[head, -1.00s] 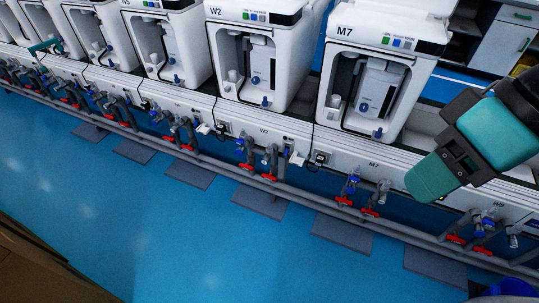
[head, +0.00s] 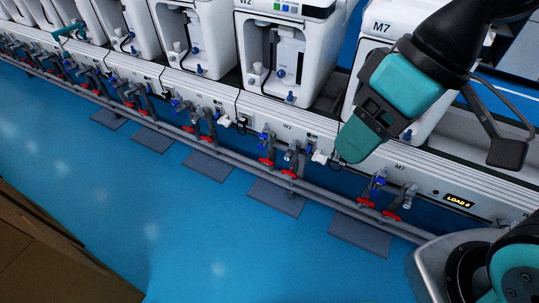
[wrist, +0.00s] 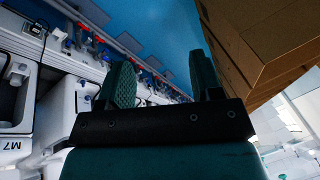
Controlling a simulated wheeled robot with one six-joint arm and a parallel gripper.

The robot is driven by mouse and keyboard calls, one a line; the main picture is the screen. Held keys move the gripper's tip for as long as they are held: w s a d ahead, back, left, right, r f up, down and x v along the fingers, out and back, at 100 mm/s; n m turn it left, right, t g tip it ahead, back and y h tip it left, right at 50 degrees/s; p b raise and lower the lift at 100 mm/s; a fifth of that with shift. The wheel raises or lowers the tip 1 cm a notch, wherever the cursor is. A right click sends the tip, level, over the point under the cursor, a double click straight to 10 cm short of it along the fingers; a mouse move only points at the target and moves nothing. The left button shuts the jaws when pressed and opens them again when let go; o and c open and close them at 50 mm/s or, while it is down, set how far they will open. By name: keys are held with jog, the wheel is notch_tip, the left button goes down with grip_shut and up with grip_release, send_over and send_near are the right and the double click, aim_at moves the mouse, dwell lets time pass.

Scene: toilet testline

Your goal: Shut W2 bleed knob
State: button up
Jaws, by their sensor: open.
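The white W2 machine (head: 243,50) stands on the bench in the head view. Below it is the bench panel marked W2 (head: 288,128), with blue knobs (head: 266,136) and red-handled valves (head: 267,161) on grey pipes. A small blue knob (head: 291,97) sits low on the machine's front. I cannot tell which knob is the bleed knob. My teal gripper (head: 352,151) is to the right of the W2 valves, in front of the panel between W2 and M7, and apart from the knobs as far as I can see. The wrist view shows its two fingers (wrist: 162,80) apart, with nothing between them.
The M7 machine (head: 376,62) is partly behind my arm. Its valves (head: 378,183) are below right. A grey pipe (head: 240,157) runs along the bench front over dark floor plates (head: 276,197). The blue floor in front is clear. Brown boxes (wrist: 265,45) show in the wrist view.

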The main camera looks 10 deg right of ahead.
jog(key=w+f+m+t+h+b, duration=0.2)
jog(key=w+f+b, duration=0.8)
jog(key=f+b, duration=0.25)
jog(key=w+f+m+t+h+b, duration=0.2)
jog(key=w+f+m+t+b, duration=0.1)
jog(key=w+f+b, duration=0.9)
jog(key=m+t+h+b, duration=0.6)
jog(key=t+h+b, duration=0.4)
jog(key=b, duration=0.8)
send_near(290, 155)
jog(key=f, duration=0.1)
jog(key=b+x, duration=0.2)
jog(key=x, duration=0.1)
jog(key=b+x, duration=0.2)
jog(key=x, duration=0.2)
jog(key=f+b+x, duration=0.1)
jog(key=x, duration=0.3)
jog(key=shift+w+a+b, duration=0.15)
jog(key=shift+a+b, duration=0.1)
jog(key=shift+b, duration=0.15)
jog(key=shift+w+d+r, duration=0.1)
jog(key=shift+w+d, duration=0.1)
jog(key=shift+w, duration=0.1)
